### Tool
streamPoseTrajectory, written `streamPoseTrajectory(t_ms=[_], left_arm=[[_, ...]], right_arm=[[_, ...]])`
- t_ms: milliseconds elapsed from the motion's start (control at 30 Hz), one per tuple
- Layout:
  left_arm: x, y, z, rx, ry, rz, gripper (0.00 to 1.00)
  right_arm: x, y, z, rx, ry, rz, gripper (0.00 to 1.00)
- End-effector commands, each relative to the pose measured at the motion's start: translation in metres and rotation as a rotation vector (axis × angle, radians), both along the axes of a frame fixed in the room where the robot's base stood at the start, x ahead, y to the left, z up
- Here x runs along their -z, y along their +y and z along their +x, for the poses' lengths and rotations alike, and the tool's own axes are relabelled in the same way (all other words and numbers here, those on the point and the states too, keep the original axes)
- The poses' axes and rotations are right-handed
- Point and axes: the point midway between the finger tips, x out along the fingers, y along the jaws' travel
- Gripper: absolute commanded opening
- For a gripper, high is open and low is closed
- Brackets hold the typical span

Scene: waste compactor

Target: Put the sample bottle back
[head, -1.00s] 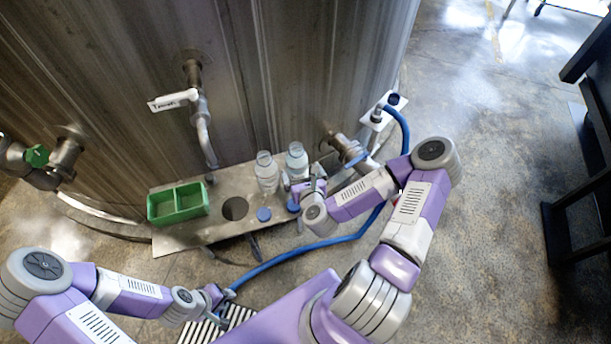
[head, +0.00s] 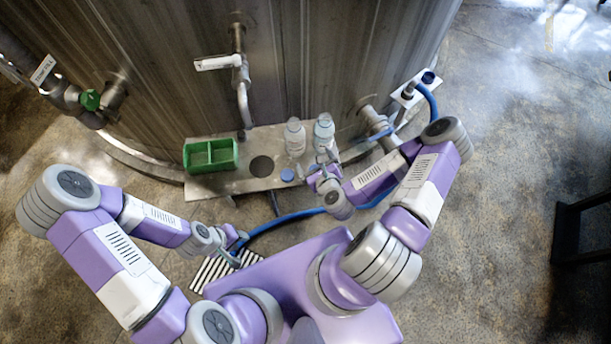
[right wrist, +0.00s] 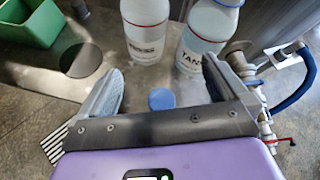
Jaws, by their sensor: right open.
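Two clear bottles with white labels stand upright side by side on the metal shelf (head: 226,184). The left bottle (head: 295,140) also shows in the right wrist view (right wrist: 146,32). The right bottle (head: 324,132) has a label starting "TAN" in the right wrist view (right wrist: 203,42). A blue cap (head: 287,175) lies on the shelf in front of them, and a blue cap (right wrist: 161,99) lies between my right fingers. My right gripper (head: 323,168) is open and empty in front of the right bottle. My left gripper (head: 236,245) is low at the blue hose (head: 300,215); its jaws are unclear.
A green two-compartment bin (head: 210,168) sits on the shelf's left, beside a round hole (head: 261,166). A labelled tap (head: 240,75) hangs above the shelf. A valve pipe (head: 376,120) and white bracket (head: 408,97) with the hose are at right.

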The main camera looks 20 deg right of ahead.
Motion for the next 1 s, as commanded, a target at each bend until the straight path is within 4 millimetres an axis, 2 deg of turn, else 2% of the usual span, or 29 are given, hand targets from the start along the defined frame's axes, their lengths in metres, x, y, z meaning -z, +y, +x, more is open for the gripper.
streamPoseTrajectory(t_ms=[33,100,200,300,500,600,700,800,1000], left_arm=[[0.0,0.0,0.0,0.0,0.0,0.0,0.37],[0.0,0.0,0.0,0.0,0.0,0.0,0.37],[0.0,0.0,0.0,0.0,0.0,0.0,0.37],[0.0,0.0,0.0,0.0,0.0,0.0,0.37],[0.0,0.0,0.0,0.0,0.0,0.0,0.37],[0.0,0.0,0.0,0.0,0.0,0.0,0.37],[0.0,0.0,0.0,0.0,0.0,0.0,0.37],[0.0,0.0,0.0,0.0,0.0,0.0,0.37],[0.0,0.0,0.0,0.0,0.0,0.0,0.37]], right_arm=[[0.007,0.022,-0.001,-0.16,0.047,-0.101,1.0],[0.02,0.05,-0.008,-0.413,0.117,-0.267,1.0],[0.038,0.082,-0.026,-0.781,0.185,-0.505,1.0],[0.052,0.103,-0.048,-1.145,0.21,-0.728,1.0],[0.063,0.119,-0.092,-1.808,0.148,-1.077,1.0],[0.063,0.119,-0.106,-2.044,0.085,-1.178,1.0],[0.061,0.118,-0.115,-2.192,0.033,-1.232,1.0],[0.06,0.118,-0.12,-2.266,0.0,-1.254,1.0],[0.06,0.117,-0.121,-2.283,-0.008,-1.259,1.0]])
